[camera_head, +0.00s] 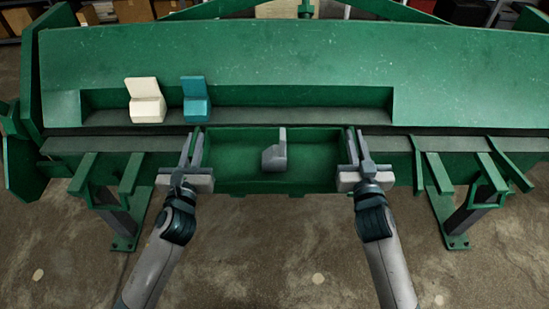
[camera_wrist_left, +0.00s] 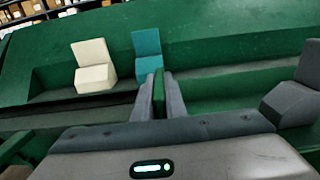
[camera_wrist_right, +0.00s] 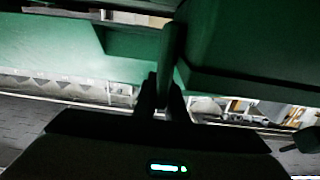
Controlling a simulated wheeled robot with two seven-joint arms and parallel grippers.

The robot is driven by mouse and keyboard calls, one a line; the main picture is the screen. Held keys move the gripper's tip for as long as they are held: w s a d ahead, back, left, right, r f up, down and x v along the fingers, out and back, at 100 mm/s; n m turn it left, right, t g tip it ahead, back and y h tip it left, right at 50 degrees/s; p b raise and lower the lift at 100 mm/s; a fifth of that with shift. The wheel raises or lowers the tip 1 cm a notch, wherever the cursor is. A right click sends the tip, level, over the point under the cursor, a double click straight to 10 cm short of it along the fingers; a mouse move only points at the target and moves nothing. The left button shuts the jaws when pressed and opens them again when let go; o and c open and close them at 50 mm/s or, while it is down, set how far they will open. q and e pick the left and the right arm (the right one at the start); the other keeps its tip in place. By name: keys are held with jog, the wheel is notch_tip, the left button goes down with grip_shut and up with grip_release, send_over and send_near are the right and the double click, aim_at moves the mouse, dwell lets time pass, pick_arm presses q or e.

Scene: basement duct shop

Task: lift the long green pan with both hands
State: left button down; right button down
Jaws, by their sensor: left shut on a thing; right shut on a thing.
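The long green pan (camera_head: 232,184) is at the front middle of the green bench, with a grey chair-shaped block (camera_head: 275,152) in it. My left gripper (camera_head: 194,150) is shut on the pan's left end wall; the wall also shows between the fingers in the left wrist view (camera_wrist_left: 159,95). My right gripper (camera_head: 353,148) is shut on the pan's right end wall, which shows between dark fingers in the right wrist view (camera_wrist_right: 172,60). The grey block also shows at the right of the left wrist view (camera_wrist_left: 295,92). I cannot tell whether the pan touches the bench.
A cream block (camera_head: 146,102) and a teal block (camera_head: 196,100) stand in the recess of the green bench (camera_head: 270,55) behind the pan. Green bench legs (camera_head: 125,205) with brackets stand left and right of my arms. Open concrete floor (camera_head: 270,260) lies in front.

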pick_arm(q)
jog(key=shift+r, duration=0.1)
pick_arm(e)
jog(key=shift+r, duration=0.15)
